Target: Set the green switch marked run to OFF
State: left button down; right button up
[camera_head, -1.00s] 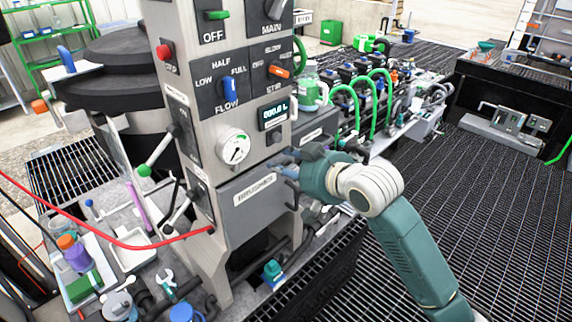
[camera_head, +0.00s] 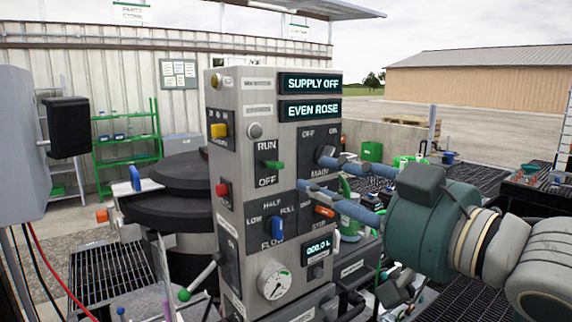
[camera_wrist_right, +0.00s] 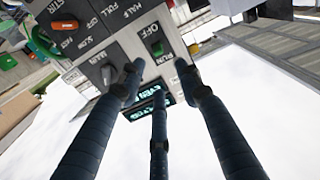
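The green switch (camera_head: 272,164) is on the upper front of the grey control panel (camera_head: 232,95), with RUN printed above it and OFF below. Its green lever sits about midway and points sideways to the right; which setting it is at is not clear. It also shows in the wrist view (camera_wrist_right: 157,47), upside down, beyond the fingers. My right gripper (camera_head: 313,171) is to the right of the switch, before the MAIN knob area, fingers pointing left. The wrist view shows its three blue fingers (camera_wrist_right: 157,78) spread with nothing between them. My left gripper is out of view.
A blue FLOW knob (camera_head: 277,228), an orange lever (camera_head: 324,211), a red button (camera_head: 222,190) and a yellow knob (camera_head: 218,131) are close by. A gauge (camera_head: 274,282) sits lower.

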aim_at(281, 167)
jog(key=p+x, duration=0.3)
jog(key=x, duration=0.7)
jog(key=shift+d+p, duration=0.1)
jog(key=shift+p, duration=0.25)
jog(key=shift+w+a+f, duration=0.1)
jog(key=shift+w+a, duration=0.1)
jog(key=shift+w, duration=0.2)
jog(key=shift+c, duration=0.3)
